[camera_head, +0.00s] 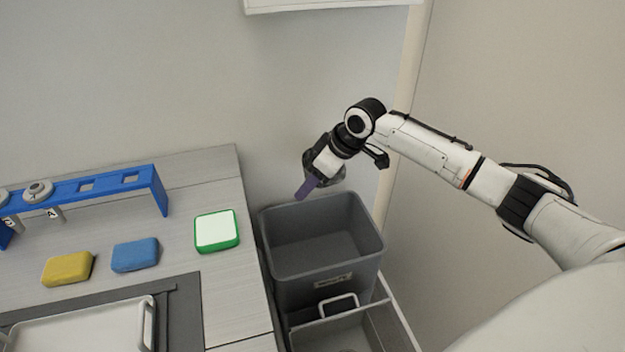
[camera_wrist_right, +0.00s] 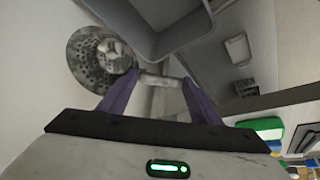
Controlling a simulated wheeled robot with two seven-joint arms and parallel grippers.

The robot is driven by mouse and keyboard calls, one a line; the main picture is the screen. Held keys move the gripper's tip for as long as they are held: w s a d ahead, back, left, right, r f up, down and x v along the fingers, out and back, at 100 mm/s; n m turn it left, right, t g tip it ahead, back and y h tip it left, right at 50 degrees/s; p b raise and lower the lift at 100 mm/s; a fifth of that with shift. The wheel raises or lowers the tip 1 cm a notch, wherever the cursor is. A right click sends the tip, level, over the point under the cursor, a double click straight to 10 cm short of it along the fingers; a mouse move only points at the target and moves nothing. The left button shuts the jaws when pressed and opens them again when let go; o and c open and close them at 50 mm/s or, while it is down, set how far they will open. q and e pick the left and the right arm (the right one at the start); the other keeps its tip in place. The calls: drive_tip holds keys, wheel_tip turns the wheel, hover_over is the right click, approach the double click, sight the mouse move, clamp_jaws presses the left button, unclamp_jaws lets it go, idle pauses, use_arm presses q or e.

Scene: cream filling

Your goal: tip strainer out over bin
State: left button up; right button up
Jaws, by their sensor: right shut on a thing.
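My right gripper (camera_head: 308,187) has purple fingers and is above the back rim of the grey bin (camera_head: 312,290). In the right wrist view, the gripper (camera_wrist_right: 158,82) is shut on a short grey stem of the strainer (camera_wrist_right: 88,65). The strainer is a round, perforated metal piece, turned on its side, with a pale grey lump at its centre. I cannot tell whether the lump is part of it or residue. In the head view, the strainer is mostly hidden behind the gripper. The bin seen from above looks empty. My left gripper is out of view.
A metal tray (camera_head: 75,330) sits in front. Walls stand behind and right.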

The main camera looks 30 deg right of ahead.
drive_tip(key=t+y+b, duration=0.2)
drive_tip(key=t+b, duration=0.1)
drive_tip(key=b, duration=0.1)
drive_tip(key=shift+r+t, duration=0.1)
drive_tip(key=shift+t, duration=0.3)
idle(0.4)
